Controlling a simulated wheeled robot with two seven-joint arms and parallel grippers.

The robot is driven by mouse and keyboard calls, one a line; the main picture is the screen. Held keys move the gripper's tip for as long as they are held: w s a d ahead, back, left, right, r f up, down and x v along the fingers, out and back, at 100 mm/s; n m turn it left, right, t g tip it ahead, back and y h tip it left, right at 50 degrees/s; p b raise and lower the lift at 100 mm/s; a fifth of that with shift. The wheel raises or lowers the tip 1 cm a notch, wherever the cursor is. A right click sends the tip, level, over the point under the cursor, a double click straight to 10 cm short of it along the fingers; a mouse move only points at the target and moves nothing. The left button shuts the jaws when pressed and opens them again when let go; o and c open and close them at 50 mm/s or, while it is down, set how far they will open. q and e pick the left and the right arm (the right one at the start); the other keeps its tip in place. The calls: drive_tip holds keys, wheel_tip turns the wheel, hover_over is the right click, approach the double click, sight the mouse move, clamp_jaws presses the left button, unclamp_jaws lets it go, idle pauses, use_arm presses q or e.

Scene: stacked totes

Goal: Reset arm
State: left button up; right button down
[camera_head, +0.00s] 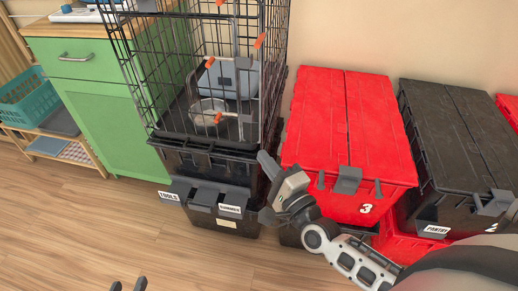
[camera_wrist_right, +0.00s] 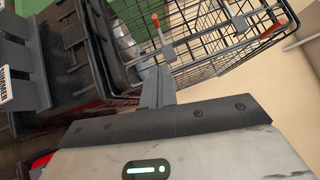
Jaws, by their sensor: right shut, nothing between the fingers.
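My right gripper (camera_head: 267,163) is in front of the wire cage, near its lower right corner, with its arm coming in from the lower right. In the right wrist view its fingers (camera_wrist_right: 158,88) are together and empty, with the cage wires just beyond them; I cannot tell whether they touch. My left gripper (camera_head: 128,285) shows only as two dark fingertips at the bottom edge, apart, with bare floor between them.
The wire cage (camera_head: 190,70) stands on black labelled totes (camera_head: 215,195). Red totes (camera_head: 345,120) and a black tote (camera_head: 460,140) stand to the right. A green cabinet (camera_head: 110,125) and teal basket (camera_head: 28,100) are left. The floor (camera_head: 70,225) at front left is clear.

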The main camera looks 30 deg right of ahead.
use_arm(q)
drive_tip(key=r+p, duration=0.1)
drive_tip(key=p, duration=0.2)
drive_tip(key=r+p, duration=0.1)
drive_tip(key=p, duration=0.2)
drive_tip(key=shift+a+r+g+p, duration=0.25)
drive_tip(key=shift+a+g+p, duration=0.1)
drive_tip(key=shift+g+p, duration=0.05)
use_arm(e)
drive_tip(key=s+a+f+n+g, duration=0.1)
drive_tip(key=s+a+n+g, duration=0.2)
drive_tip(key=s+n, duration=0.3)
drive_tip(key=s+a+f+n+g+y, duration=0.1)
drive_tip(key=s+a+n+g, duration=0.3)
drive_tip(key=n, duration=1)
drive_tip(key=s+g, duration=0.1)
drive_tip(key=s, duration=0.2)
drive_tip(key=shift+n+g, duration=0.3)
drive_tip(key=shift+g, duration=0.1)
use_arm(q)
drive_tip(key=shift+s+y, duration=0.1)
drive_tip(key=shift+y, duration=0.2)
use_arm(e)
drive_tip(key=c, duration=2.1)
unclamp_jaws()
drive_tip(key=shift+a+y, duration=0.1)
drive_tip(key=shift+y, duration=0.2)
drive_tip(key=shift+c, duration=0.2)
